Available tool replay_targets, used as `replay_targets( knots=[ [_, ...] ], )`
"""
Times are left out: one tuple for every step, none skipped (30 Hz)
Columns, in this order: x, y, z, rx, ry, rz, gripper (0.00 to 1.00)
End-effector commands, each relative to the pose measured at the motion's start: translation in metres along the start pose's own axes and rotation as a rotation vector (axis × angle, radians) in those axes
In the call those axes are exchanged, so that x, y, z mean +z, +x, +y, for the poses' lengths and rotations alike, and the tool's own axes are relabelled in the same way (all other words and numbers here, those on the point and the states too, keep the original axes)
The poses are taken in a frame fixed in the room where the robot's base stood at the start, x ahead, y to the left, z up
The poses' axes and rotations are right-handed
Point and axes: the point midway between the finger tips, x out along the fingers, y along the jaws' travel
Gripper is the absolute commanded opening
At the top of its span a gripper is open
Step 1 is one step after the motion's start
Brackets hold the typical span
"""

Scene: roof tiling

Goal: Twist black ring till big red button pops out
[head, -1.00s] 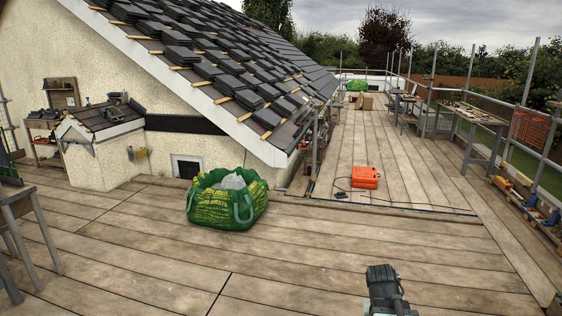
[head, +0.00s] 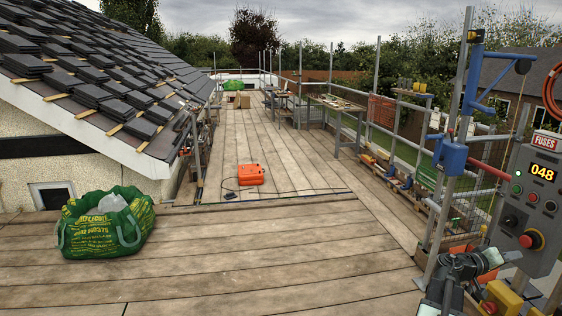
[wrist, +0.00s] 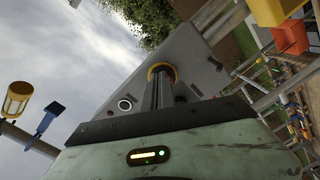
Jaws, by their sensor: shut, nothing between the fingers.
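A grey control box (head: 540,205) stands at the right edge of the head view. A big red button (head: 531,239) with a dark surround sits low on its face. The black ring cannot be made out clearly at this size. My gripper (head: 508,256) is just left of the box's lower part, apparently apart from the button. In the wrist view my shut, empty fingers (wrist: 161,80) point toward a grey panel (wrist: 125,85). A yellow ring (wrist: 160,68) shows behind the fingertips, and the fingers hide its middle.
A yellow box (head: 502,297) is below my gripper. The plank deck (head: 250,260) is mostly clear.

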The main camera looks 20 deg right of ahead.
Motion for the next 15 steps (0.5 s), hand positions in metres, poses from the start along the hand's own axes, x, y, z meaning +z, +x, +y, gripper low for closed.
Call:
replay_targets(
  knots=[
    [0.004,0.008,0.008,0.018,-0.009,0.003,0.0],
    [0.005,0.011,0.011,0.024,-0.012,0.006,0.0],
    [0.006,0.013,0.014,0.03,-0.017,0.009,0.0],
    [0.007,0.014,0.015,0.033,-0.018,0.011,0.0],
    [0.007,0.014,0.015,0.034,-0.019,0.011,0.0],
    [0.007,0.015,0.015,0.034,-0.019,0.012,0.0],
    [0.007,0.015,0.015,0.034,-0.019,0.012,0.0],
    [0.007,0.015,0.015,0.034,-0.019,0.011,0.0],
    [0.006,0.016,0.015,0.034,-0.019,0.011,0.0],
    [0.006,0.017,0.015,0.034,-0.019,0.011,0.0],
    [0.006,0.019,0.015,0.034,-0.019,0.01,0.0],
    [0.006,0.022,0.015,0.034,-0.019,0.01,0.0],
    [0.006,0.025,0.015,0.034,-0.019,0.009,0.0],
    [0.006,0.028,0.015,0.034,-0.019,0.009,0.0],
    [0.006,0.033,0.015,0.034,-0.019,0.009,0.0]
  ],
)
